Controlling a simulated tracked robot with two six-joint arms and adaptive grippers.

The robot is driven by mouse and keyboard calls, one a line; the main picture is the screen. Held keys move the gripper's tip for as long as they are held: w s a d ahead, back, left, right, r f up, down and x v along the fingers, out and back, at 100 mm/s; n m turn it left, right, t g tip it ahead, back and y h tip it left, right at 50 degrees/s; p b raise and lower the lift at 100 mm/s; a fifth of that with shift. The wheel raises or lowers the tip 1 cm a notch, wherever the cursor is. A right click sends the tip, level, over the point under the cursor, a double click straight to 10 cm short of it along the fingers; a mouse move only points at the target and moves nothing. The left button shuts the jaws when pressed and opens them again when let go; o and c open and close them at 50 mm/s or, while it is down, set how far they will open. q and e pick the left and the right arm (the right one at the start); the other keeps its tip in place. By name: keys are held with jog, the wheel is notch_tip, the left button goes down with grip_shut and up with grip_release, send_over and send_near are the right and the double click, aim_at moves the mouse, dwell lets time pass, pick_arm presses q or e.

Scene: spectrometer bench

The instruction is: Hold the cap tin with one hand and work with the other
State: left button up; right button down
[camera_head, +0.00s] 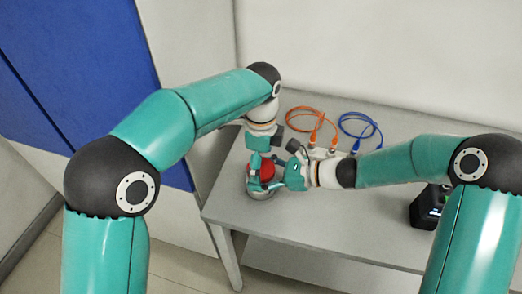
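A round tin (262,194) with a silvery-grey lower part stands near the left front part of the grey table. A red round part (265,171) shows on top of it; I cannot tell if it is a lid or contents. My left gripper (256,164) comes down onto the tin from above, its teal fingers at the red part. My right gripper (280,176) reaches in from the right, with its fingers close to the tin's right side. The two grippers overlap in the view and partly hide the tin. Whether either is shut on it is too small to tell.
A black device (426,208) stands at the right, partly behind my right arm. The table's front middle is clear.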

pick_arm(q)
jog(key=shift+f, duration=0.5)
jog(key=shift+c, duration=0.2)
jog(key=c, duration=1.1)
jog(key=o, duration=1.1)
jog(key=shift+o, duration=0.2)
jog(key=shift+r, duration=2.3)
pick_arm(e)
grip_release()
